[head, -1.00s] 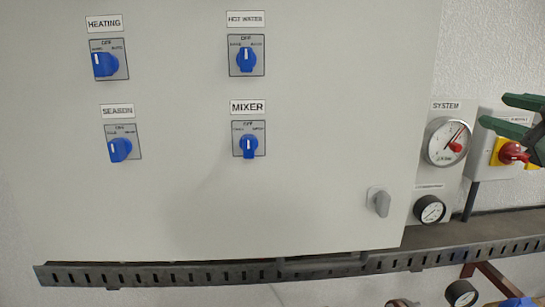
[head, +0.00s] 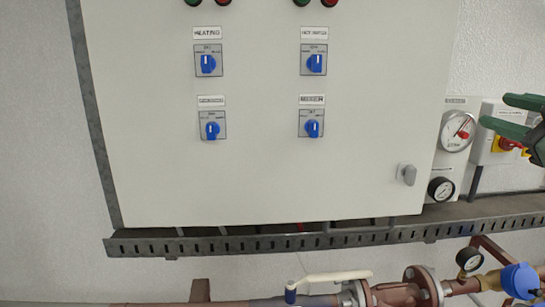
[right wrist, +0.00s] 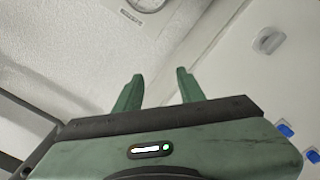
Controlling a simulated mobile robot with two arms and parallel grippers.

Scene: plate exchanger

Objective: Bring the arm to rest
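My right gripper (head: 508,116) shows at the right edge of the head view, in front of the red and yellow switch (head: 508,145), which it partly covers. In the right wrist view its two green fingers (right wrist: 157,90) stand apart with nothing between them. The gripper is open and empty, clear of the cabinet. The grey control cabinet (head: 265,185) carries blue knobs: heating (head: 208,64), hot water (head: 315,64), season (head: 212,130) and mixer (head: 312,128). My left gripper is not in view.
A grey cabinet handle (head: 406,174) sticks out. A slotted rail (head: 260,242) runs below. Brown pipes (head: 400,295) with a white-handled valve (head: 335,277) lie under it.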

